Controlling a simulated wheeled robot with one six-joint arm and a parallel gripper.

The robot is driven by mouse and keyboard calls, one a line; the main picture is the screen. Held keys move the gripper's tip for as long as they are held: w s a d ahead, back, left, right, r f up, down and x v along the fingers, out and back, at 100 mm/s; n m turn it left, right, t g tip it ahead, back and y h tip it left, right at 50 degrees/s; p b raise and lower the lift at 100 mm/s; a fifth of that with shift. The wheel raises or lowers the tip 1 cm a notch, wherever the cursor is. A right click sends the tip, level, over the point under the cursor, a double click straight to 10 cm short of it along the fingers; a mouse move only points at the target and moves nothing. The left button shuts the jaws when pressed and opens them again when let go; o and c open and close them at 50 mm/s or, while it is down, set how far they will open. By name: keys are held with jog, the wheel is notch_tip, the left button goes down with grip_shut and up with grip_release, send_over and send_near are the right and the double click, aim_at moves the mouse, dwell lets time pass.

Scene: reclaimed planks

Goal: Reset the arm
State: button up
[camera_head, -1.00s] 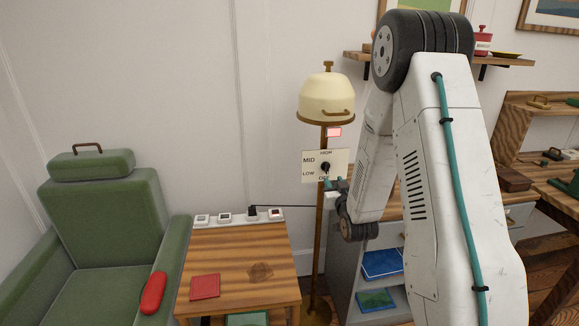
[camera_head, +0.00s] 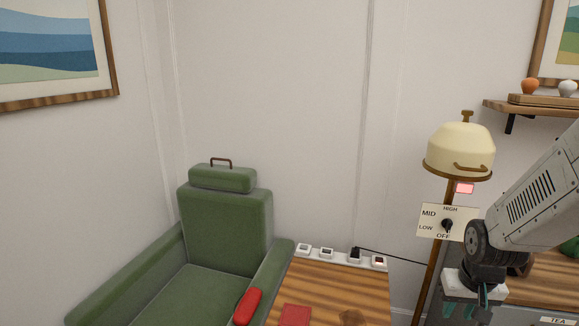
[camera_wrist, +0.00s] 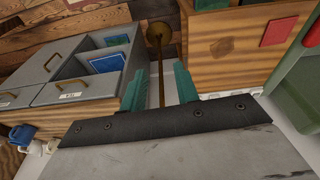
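My gripper (camera_head: 464,293) shows at the lower right of the head view, below the lamp's dial plate and pointing down. In the wrist view its two teal fingers (camera_wrist: 160,88) stand apart with nothing held between them. The lamp's thin brass pole and round base (camera_wrist: 158,34) show beyond that gap. My arm comes in from the right edge of the head view, bent down at the wrist.
A floor lamp (camera_head: 461,148) with a dial plate (camera_head: 437,221) stands close to my gripper. A green armchair (camera_head: 226,228) and a wooden side table (camera_head: 336,290) with a power strip (camera_head: 341,257) are to the left. A grey drawer cabinet (camera_wrist: 68,72) is nearby.

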jog(key=s+a+r+n, duration=0.1)
jog(key=s+a+r, duration=0.4)
jog(key=s+r, duration=0.4)
jog(key=s+a+r+n, duration=0.1)
jog(key=s+a+r, duration=0.4)
jog(key=s+r, duration=0.4)
jog(key=shift+s+g+y, duration=0.3)
jog(key=shift+s, duration=0.2)
